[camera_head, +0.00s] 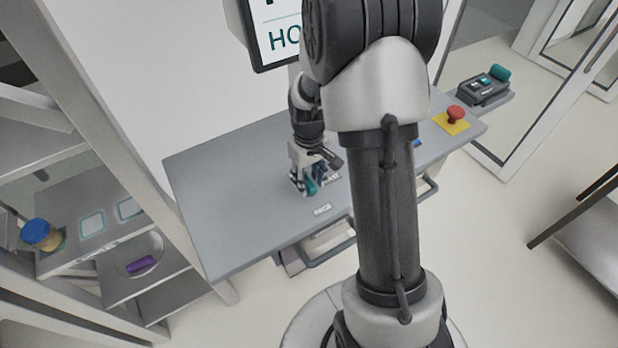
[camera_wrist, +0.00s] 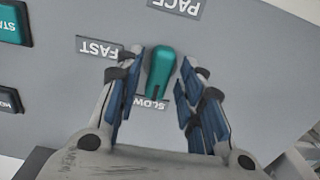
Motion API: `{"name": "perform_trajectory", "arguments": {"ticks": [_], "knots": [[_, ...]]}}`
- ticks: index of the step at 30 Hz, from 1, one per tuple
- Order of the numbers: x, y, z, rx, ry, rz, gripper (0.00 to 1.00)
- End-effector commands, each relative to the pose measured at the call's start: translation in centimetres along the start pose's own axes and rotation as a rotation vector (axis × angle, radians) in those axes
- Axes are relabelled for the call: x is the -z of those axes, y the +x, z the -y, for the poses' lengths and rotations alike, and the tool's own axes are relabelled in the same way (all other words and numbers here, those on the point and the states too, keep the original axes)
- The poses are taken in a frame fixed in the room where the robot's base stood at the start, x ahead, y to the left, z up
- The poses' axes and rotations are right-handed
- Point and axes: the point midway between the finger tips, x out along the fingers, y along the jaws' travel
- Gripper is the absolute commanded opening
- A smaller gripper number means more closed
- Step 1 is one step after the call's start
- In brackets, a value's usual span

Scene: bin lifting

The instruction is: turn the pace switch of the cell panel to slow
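The pace switch is a teal knob (camera_wrist: 160,72) on the grey cell panel (camera_wrist: 235,45), seen upside down in the wrist view. Its narrow end, with a dark mark, lies at the SLOW label (camera_wrist: 150,103). The FAST label (camera_wrist: 100,47) is to the left and the PACE label (camera_wrist: 175,7) above. My gripper (camera_wrist: 160,85) is open, with one finger on each side of the knob and a visible gap on both sides. In the head view my gripper (camera_head: 310,175) is low over the panel, partly hiding the switch (camera_head: 310,187).
A teal START button (camera_wrist: 12,22) and a dark button (camera_wrist: 10,100) sit left in the wrist view. A red stop button (camera_head: 456,113) on yellow is at the panel's right end. A shelf (camera_head: 110,262) with a blue-lidded jar (camera_head: 38,232) stands left. The panel's left part is clear.

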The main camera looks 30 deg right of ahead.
Motion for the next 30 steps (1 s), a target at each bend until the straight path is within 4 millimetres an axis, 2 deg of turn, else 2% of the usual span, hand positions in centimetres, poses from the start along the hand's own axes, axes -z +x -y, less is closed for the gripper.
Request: {"name": "perform_trajectory", "arguments": {"ticks": [9, 13, 17, 24, 30], "knots": [[0.0, 0.0, 0.0, 0.0, 0.001, 0.0, 0.4], [0.1, -0.8, 0.0, -0.001, 0.001, -0.003, 0.4], [0.1, -3.0, 0.0, -0.001, 0.001, -0.005, 0.4], [0.1, -8.2, 0.0, -0.002, 0.001, -0.006, 0.4], [0.1, -11.1, 0.0, -0.001, 0.001, -0.002, 0.4]]}}
